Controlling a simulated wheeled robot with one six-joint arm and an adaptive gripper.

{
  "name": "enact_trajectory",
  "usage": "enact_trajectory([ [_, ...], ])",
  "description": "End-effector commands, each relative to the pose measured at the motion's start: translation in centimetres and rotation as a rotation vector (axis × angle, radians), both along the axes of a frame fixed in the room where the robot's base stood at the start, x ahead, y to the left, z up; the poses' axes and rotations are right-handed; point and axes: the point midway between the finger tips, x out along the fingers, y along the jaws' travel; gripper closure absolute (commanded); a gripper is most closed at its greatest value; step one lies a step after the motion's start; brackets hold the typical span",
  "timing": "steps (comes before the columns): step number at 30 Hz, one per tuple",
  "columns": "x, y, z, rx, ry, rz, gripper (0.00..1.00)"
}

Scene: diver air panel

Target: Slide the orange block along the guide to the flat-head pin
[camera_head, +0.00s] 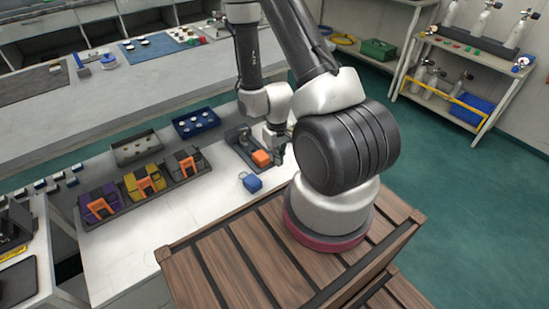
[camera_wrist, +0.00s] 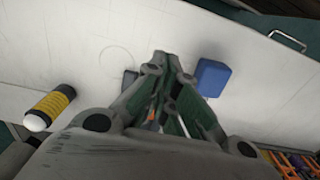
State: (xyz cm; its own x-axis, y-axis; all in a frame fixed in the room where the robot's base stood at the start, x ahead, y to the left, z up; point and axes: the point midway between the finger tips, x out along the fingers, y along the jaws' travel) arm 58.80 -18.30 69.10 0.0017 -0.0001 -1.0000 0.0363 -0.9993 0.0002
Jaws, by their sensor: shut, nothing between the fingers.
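The orange block (camera_head: 261,158) sits on a dark guide tray (camera_head: 236,139) on the white bench in the head view. My gripper (camera_head: 278,155) is just to the right of the orange block, low over the bench; I cannot tell whether it touches the block. In the wrist view my gripper (camera_wrist: 163,62) has its fingers together with nothing between the tips. A small orange patch shows through the finger linkage there, too little to identify. The flat-head pin cannot be made out; the far part of the guide holds small dark and grey shapes.
A blue block (camera_head: 252,183) lies in front of the guide and shows right of my fingers in the wrist view (camera_wrist: 212,77). A yellow-black cylinder (camera_wrist: 50,107) lies at left there. A tray (camera_head: 190,179) of purple, yellow and grey blocks stands left. Bare bench (camera_head: 150,245) lies in front.

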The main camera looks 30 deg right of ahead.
Motion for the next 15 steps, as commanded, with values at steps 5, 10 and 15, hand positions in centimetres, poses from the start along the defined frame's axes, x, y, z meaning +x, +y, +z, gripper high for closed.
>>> enact_trajectory([
  [5, -0.2, 0.0, -4.0, 0.001, 0.006, 0.0, 1.0],
  [10, -0.2, 0.0, -7.5, 0.001, 0.006, -0.001, 1.0],
  [15, 2.4, 0.1, -7.7, 0.0, -0.002, 0.0, 1.0],
])
